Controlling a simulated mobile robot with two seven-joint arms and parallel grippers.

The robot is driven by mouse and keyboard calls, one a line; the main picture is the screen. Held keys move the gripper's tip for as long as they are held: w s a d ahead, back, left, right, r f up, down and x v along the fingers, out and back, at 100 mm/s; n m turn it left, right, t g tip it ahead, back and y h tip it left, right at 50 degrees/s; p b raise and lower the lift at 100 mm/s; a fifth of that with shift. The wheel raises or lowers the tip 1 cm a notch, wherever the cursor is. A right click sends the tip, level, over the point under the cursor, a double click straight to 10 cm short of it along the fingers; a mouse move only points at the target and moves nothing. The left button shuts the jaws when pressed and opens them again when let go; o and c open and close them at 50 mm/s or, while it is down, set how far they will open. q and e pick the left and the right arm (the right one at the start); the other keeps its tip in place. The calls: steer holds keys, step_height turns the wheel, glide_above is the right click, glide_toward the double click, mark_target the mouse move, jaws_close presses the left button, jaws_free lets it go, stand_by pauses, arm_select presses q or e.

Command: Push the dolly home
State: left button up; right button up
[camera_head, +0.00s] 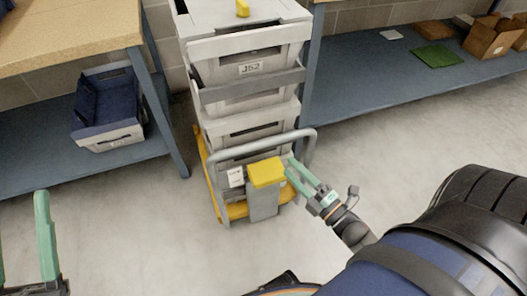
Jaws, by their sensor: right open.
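The dolly has a yellow deck (234,210) and a grey tube handle (262,141). It carries a stack of grey totes (250,62), the upper one labelled J52. It stands in the gap between two blue racks. A yellow block (266,172) on a grey upright is at the handle's near side. My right gripper (290,168), with green fingers, is open just right of the yellow block; I cannot tell whether it touches. My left gripper (21,215) is at the lower left edge, partly cut off, its green fingers apart and empty, away from the dolly.
The left rack (40,172) has a wooden top and a grey tote with a blue inside (108,138) on its lower shelf. The right rack's shelf (370,88) holds a green mat (437,57) and cardboard boxes (490,38). The floor before the dolly is clear.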

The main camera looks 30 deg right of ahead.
mark_target(264, 144)
steer(key=w+b, duration=0.1)
steer(key=w, duration=0.3)
steer(key=w+a+n+b, duration=0.1)
steer(key=w, duration=0.3)
steer(key=w+r+n+b, duration=0.1)
steer(key=w, duration=0.2)
steer(key=shift+w+a+t+y, duration=0.3)
steer(key=shift+w+a+y, duration=0.05)
steer(key=shift+w+y, duration=0.05)
arm_select(q)
steer(key=s+h, duration=0.1)
steer(key=s+f+m+h, duration=0.1)
steer(key=shift+d+h, duration=0.2)
steer(key=shift+h, duration=0.1)
steer(key=shift+f, duration=0.1)
arm_select(e)
jaws_close()
arm_select(q)
steer(key=shift+m, duration=0.3)
